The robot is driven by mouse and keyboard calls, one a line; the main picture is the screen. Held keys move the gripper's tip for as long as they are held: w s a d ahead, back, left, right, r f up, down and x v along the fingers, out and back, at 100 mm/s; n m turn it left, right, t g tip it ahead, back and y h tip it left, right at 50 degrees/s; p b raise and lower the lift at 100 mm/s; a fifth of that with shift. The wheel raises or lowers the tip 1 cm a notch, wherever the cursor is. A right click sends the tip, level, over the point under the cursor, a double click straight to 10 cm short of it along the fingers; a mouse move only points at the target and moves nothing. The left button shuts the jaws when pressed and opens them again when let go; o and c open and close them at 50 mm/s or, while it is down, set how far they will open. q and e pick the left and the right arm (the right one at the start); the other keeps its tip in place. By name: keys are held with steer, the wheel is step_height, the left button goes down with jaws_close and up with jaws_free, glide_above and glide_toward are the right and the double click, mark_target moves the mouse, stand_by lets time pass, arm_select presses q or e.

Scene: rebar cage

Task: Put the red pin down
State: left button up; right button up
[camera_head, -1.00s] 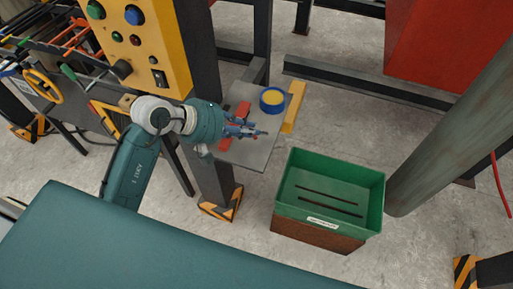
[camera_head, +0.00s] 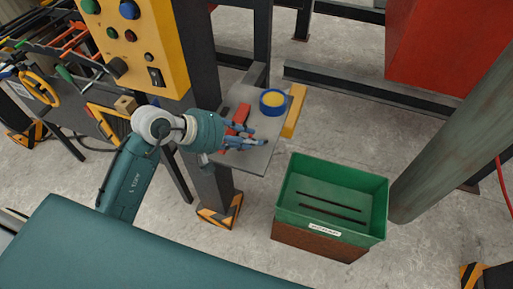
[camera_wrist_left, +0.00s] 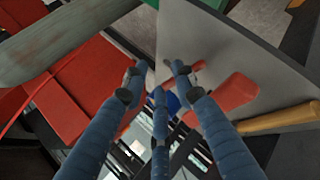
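My left gripper (camera_head: 256,135) is over the small grey table in the head view, its blue fingers spread apart. In the left wrist view, its fingertips (camera_wrist_left: 160,82) stand apart, with no object clearly clamped between them. A red piece (camera_head: 241,114) lies on the table just behind the fingers. The wrist view shows a larger red piece (camera_wrist_left: 236,94) on the plate and a small red part (camera_wrist_left: 190,67) by the fingertips. I cannot tell for certain which is the pin; the fingers hide part of this area. My right gripper is not in view.
The grey table (camera_head: 262,158) also carries a blue ring-shaped roll (camera_head: 273,102) with a yellow centre and a yellow bar (camera_head: 294,110) at its right edge. A dark post (camera_head: 212,184) stands beside the table.

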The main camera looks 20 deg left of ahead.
arm_select(q)
steer(key=v, duration=0.8)
steer(key=shift+r, duration=0.1)
stand_by(0.3)
step_height(320, 180, up, 8)
steer(key=s+a+p, duration=0.1)
steer(key=p, duration=0.1)
steer(key=shift+s+a+p, duration=0.25)
steer(key=shift+s+p, duration=0.1)
